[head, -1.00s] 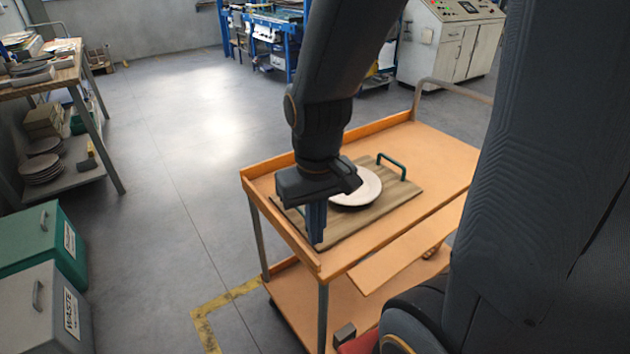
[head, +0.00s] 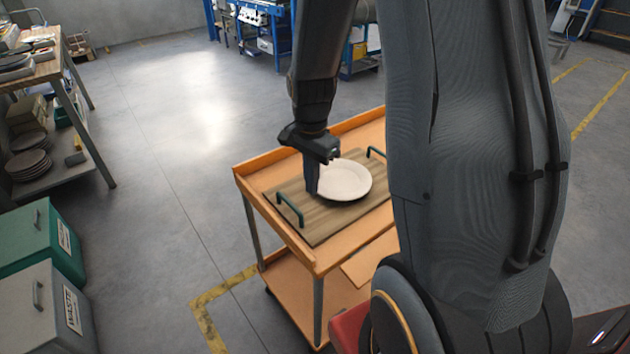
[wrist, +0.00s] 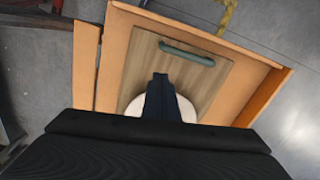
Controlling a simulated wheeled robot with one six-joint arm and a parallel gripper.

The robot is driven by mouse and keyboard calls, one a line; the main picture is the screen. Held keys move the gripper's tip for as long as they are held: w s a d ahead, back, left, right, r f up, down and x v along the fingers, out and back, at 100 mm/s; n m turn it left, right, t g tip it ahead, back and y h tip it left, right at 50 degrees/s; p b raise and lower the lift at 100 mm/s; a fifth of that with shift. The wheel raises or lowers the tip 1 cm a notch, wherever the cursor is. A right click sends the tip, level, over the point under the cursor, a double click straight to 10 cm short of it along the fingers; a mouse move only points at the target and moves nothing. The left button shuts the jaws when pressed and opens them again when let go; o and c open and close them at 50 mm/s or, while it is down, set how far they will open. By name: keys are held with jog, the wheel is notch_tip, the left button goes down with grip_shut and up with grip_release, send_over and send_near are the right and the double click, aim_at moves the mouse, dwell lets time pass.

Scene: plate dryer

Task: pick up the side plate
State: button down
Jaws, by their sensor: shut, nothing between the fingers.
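The side plate (head: 347,180) is white and round and lies flat on a wooden tray (head: 320,226) with green handles. The tray sits on the top of an orange trolley. My gripper (head: 311,190) points down at the plate's left edge in the head view, its fingers shut with nothing between them. I cannot tell whether the fingertips touch the plate. In the wrist view the shut fingers (wrist: 158,92) cover the middle of the plate (wrist: 184,108), and only parts of its rim show beside them.
The orange trolley (head: 244,178) has a raised rim around its top and a lower shelf. Two waste bins, one green (head: 38,240) and one grey (head: 45,305), stand at the left. A shelf with stacked plates (head: 30,165) is behind them. Open floor lies between.

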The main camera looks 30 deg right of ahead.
notch_tip(320, 180, down, 7)
jog(key=shift+f+p, duration=0.1)
jog(key=shift+p, duration=0.4)
jog(key=d, duration=0.1)
jog(key=w+d+p, duration=0.1)
jog(key=shift+d+f, duration=0.25)
jog(key=shift+d, duration=0.05)
jog(key=shift+w+d, duration=0.2)
jog(key=shift+d, duration=0.4)
jog(key=shift+w, duration=0.1)
